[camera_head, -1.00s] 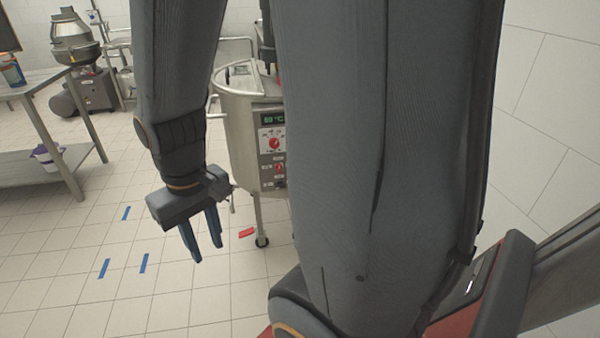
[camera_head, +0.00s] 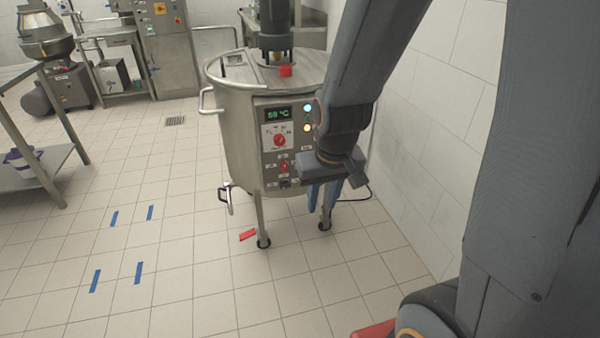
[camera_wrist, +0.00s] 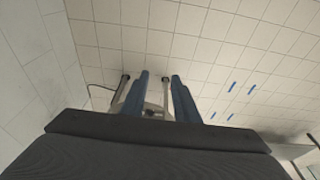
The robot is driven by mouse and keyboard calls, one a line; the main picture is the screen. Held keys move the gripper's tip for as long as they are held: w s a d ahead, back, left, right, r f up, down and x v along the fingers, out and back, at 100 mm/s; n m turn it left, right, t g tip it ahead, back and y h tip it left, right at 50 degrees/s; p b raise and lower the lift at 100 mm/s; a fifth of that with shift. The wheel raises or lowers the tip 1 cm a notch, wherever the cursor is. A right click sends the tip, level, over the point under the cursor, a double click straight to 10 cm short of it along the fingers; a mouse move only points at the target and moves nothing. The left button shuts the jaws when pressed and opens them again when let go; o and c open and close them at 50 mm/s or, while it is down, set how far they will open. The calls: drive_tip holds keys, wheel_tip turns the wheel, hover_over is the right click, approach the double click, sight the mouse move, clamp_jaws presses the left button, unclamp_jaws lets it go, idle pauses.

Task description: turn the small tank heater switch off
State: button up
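The steel tank (camera_head: 231,125) stands on wheeled legs in the middle of the head view. Its front panel carries a lit green display (camera_head: 277,114) that seems to read 68 °C. A red dial (camera_head: 280,141) on a white plate sits below it, with a smaller red rotary switch (camera_head: 284,166) lower down. The labels are too small to read, so I cannot tell the switch's setting. My gripper (camera_head: 320,207) points down, open and empty, right of the red switch and in front of the panel's lower right. The open fingers also show in the wrist view (camera_wrist: 160,76).
Indicator lights (camera_head: 307,118) glow at the panel's right, close to my forearm. A tank handle (camera_head: 208,101) and an outlet valve (camera_head: 226,196) stick out left. A red piece (camera_head: 247,235) lies on the floor. Floor is free at front left; a white wall stands at right.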

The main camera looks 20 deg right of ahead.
drive_tip(key=w+f+t+b, duration=0.35)
drive_tip(key=w+f, duration=0.35)
drive_tip(key=w, duration=0.5)
drive_tip(key=w+f+t+b, duration=0.35)
drive_tip(key=w+f, duration=0.35)
drive_tip(key=w, duration=0.5)
drive_tip(key=t+b, duration=0.6)
drive_tip(key=t, duration=0.2)
approach(285, 167)
drive_tip(key=shift+w+f+b, duration=0.15)
drive_tip(key=shift+w, duration=1.9)
drive_tip(key=shift+w+f+b, duration=0.1)
drive_tip(key=shift+w+b, duration=0.05)
drive_tip(key=shift+w, duration=1.9)
drive_tip(key=shift+c, duration=0.4)
clamp_jaws()
